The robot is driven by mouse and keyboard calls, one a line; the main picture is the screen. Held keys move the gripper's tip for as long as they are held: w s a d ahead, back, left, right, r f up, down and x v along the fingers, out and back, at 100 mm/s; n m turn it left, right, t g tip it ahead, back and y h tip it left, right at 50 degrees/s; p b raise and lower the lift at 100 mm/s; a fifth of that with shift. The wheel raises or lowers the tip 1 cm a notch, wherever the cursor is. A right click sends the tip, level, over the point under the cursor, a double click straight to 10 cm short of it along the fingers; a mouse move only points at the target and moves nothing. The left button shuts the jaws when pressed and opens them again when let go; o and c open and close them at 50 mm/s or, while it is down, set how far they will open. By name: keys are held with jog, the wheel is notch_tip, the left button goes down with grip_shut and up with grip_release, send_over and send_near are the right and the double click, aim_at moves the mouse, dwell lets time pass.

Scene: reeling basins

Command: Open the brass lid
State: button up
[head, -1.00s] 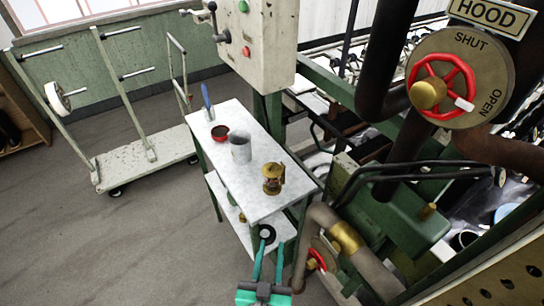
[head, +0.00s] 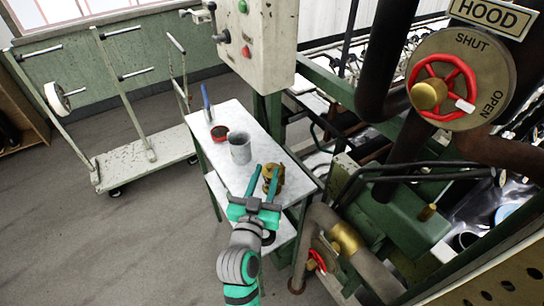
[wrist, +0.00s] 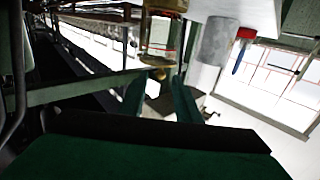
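The small brass pot with its brass lid (head: 281,177) stands on the pale top of a narrow table, near its front right corner. In the wrist view the brass pot (wrist: 161,35) appears upside down, with a small round knob (wrist: 158,74) at its lid end. My gripper (head: 267,169) is open, its teal fingers apart and partly covering the pot in the head view. In the wrist view my gripper (wrist: 159,82) has one finger on each side of the knob's line. I cannot tell whether the fingers touch the lid. The lid looks closed.
A grey cup (head: 240,150) stands beside the pot, with a red tin (head: 219,133) and a blue-handled tool (head: 206,100) behind it. A control box (head: 262,40) overhangs the table's back. Pipes and a red valve wheel (head: 440,92) crowd the right.

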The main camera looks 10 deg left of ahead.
jog(key=w, duration=0.7)
jog(key=shift+w, duration=0.3)
grip_shut()
